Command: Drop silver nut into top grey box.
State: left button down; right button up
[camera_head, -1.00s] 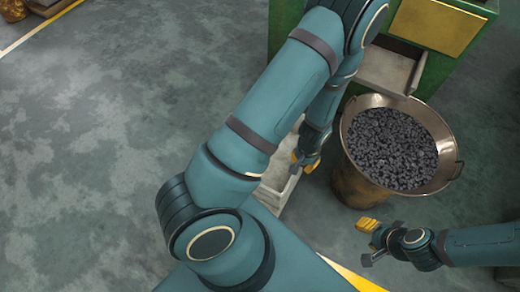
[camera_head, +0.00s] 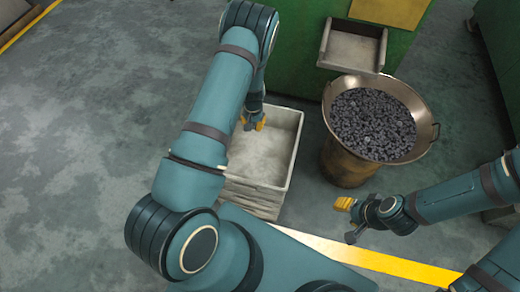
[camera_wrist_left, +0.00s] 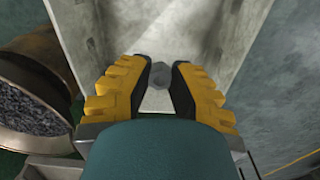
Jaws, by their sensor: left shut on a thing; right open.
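The silver nut (camera_wrist_left: 158,75) is a small grey hexagonal piece between my left fingertips. The top grey box (camera_head: 264,160) is open and pale, on a stack of similar boxes left of the basin. Its inside looks empty where I can see it. My left gripper (camera_head: 253,123) is over the back part of this box, shut on the nut. In the left wrist view the box's bare inside (camera_wrist_left: 160,28) lies beyond the fingertips. The nut is too small to make out in the head view. My right gripper (camera_head: 346,221) is open and empty, in front of the basin.
A wide metal basin (camera_head: 428,120) full of dark small parts (camera_head: 374,123) stands right of the boxes. A green machine (camera_head: 293,55) with a grey chute tray (camera_head: 352,48) is behind. Open floor (camera_head: 90,150) lies at the left.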

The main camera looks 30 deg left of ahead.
pick_arm(q)
notch_tip(320, 180, down, 6)
jog(key=b, duration=0.3)
jog(key=shift+b, duration=0.4)
jog(key=shift+r, duration=0.1)
jog(key=c, duration=0.9)
grip_release()
jog(key=shift+o, duration=0.2)
notch_tip(320, 180, up, 12)
